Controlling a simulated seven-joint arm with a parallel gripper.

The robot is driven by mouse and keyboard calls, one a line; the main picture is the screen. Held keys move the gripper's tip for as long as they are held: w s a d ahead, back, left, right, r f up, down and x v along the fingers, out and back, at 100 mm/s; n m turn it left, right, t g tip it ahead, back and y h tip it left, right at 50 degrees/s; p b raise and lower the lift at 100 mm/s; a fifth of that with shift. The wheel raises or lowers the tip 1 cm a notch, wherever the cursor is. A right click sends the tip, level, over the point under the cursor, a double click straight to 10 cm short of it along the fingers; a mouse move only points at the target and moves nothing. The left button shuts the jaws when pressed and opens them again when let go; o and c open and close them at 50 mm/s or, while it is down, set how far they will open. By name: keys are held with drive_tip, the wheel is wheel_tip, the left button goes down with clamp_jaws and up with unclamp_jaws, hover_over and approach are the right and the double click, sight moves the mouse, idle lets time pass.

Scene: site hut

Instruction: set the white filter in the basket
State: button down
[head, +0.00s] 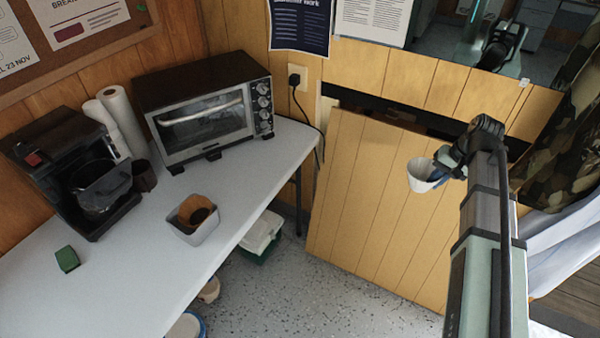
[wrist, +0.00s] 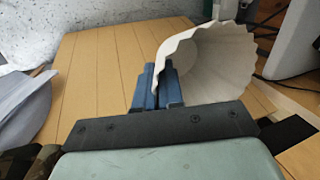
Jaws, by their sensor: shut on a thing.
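The white filter (head: 421,175) is a fluted paper cup, held in the air right of the table, in front of the wood-panelled board. My gripper (head: 440,170) is shut on its side wall. In the wrist view the blue fingers (wrist: 158,88) are together at the left edge of the filter (wrist: 208,62), whose wide scalloped mouth shows. The dark coffee maker (head: 62,170) stands at the table's left, with a dark see-through part (head: 102,190) at its front; I cannot tell whether this is the basket. A pale square container (head: 196,235) on the table holds a brown filter (head: 186,207) with dark contents.
The toaster oven (head: 205,108) stands at the back of the white table (head: 130,275). Paper rolls (head: 122,118) and a dark brown cup (head: 144,176) are beside the coffee maker. A green block (head: 67,259) lies at the front left. The table's middle front is clear.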

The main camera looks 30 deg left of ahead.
drive_tip(key=s+a+n, duration=0.1)
drive_tip(key=a+n, duration=0.1)
drive_tip(key=a, duration=1.9)
drive_tip(key=n+g, duration=0.2)
drive_tip(key=n, duration=0.2)
hover_over(187, 194)
drive_tip(key=s+d, duration=0.2)
drive_tip(key=d, duration=0.2)
drive_tip(key=f, duration=0.2)
drive_tip(key=shift+s+f, duration=0.15)
drive_tip(key=shift+f, duration=4)
drive_tip(key=shift+f, duration=0.2)
drive_tip(key=c, duration=1.3)
unclamp_jaws()
drive_tip(key=shift+o, duration=0.2)
